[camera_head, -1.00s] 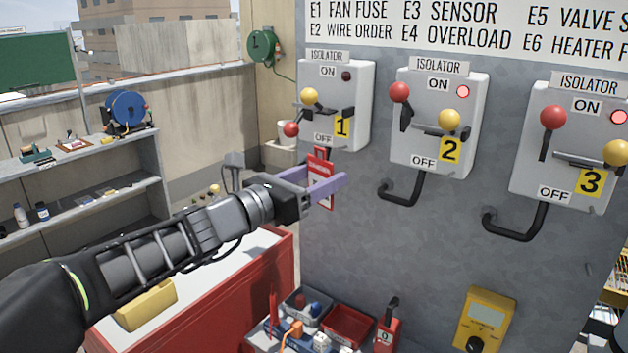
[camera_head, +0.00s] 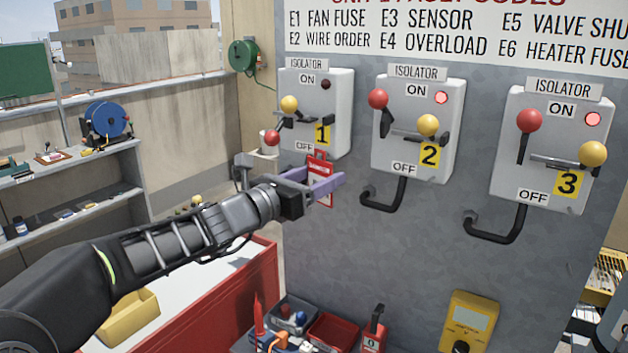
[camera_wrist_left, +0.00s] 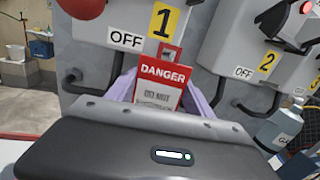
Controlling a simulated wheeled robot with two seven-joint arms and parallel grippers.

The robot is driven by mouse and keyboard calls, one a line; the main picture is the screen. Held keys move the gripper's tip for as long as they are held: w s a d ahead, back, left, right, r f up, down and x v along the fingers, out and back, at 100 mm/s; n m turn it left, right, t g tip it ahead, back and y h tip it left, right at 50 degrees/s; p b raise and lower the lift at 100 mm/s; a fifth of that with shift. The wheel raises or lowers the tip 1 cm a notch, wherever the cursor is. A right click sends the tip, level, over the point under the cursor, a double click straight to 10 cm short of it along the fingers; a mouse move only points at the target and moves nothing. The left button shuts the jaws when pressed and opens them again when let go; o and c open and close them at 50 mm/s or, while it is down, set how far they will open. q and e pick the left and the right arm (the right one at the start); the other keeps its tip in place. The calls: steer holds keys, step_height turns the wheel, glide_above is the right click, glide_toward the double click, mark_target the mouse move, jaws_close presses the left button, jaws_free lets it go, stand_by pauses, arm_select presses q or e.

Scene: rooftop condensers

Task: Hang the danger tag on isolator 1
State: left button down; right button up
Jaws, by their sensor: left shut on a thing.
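Isolator 1 (camera_head: 335,95) is a grey box at the left of the panel in the head view. Its red-knobbed lever (camera_head: 271,138) points down towards OFF, a yellow knob (camera_head: 289,103) sits above it, and its lamp (camera_head: 326,84) is dark. My left gripper (camera_head: 327,186), with lilac fingers, is shut on the red and white danger tag (camera_head: 320,170) just below the box. In the left wrist view the tag (camera_wrist_left: 162,85) stands upright between the fingers, its top in front of the box's lower edge. I cannot tell whether it touches the isolator. My right gripper is not in view.
Isolator 2 (camera_head: 440,155) and isolator 3 (camera_head: 505,175) stand to the right, their lamps lit red. Black conduits (camera_head: 385,204) bend out below them. A red cabinet (camera_head: 235,305), small bins (camera_head: 335,330) and a yellow meter (camera_head: 469,318) are lower down.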

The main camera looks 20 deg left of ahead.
arm_select(q)
steer(key=shift+w+f, duration=0.15)
steer(key=shift+w, duration=0.2)
stand_by(0.5)
steer(key=shift+c, duration=1.5)
jaws_free()
steer(key=b+v, duration=0.1)
steer(key=v, duration=0.7)
steer(key=shift+b, duration=0.35)
